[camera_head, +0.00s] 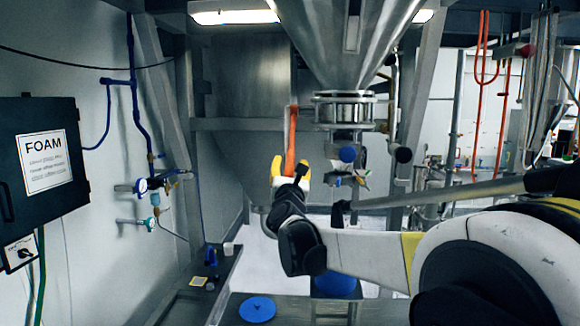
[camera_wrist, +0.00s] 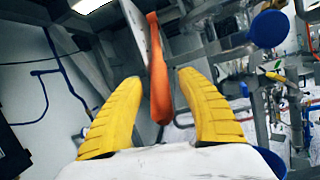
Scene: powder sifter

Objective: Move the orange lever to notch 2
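The orange lever (camera_head: 291,138) hangs roughly upright beside a grey metal plate, left of the hopper outlet. In the wrist view the lever (camera_wrist: 158,80) runs down from the top, with its rounded lower end between my yellow fingers. My gripper (camera_head: 290,170) is just below and around the lever's lower end in the head view. In the wrist view my gripper (camera_wrist: 160,85) is open, with a visible gap on each side of the lever. I cannot tell how deep the lever sits between the fingers. No notch marks are readable.
The hopper outlet with its clamp ring (camera_head: 345,108) and a blue knob (camera_head: 347,154) are close to the right. A black FOAM box (camera_head: 42,158) and gauges (camera_head: 141,186) are on the left wall. A blue disc (camera_head: 257,308) lies below.

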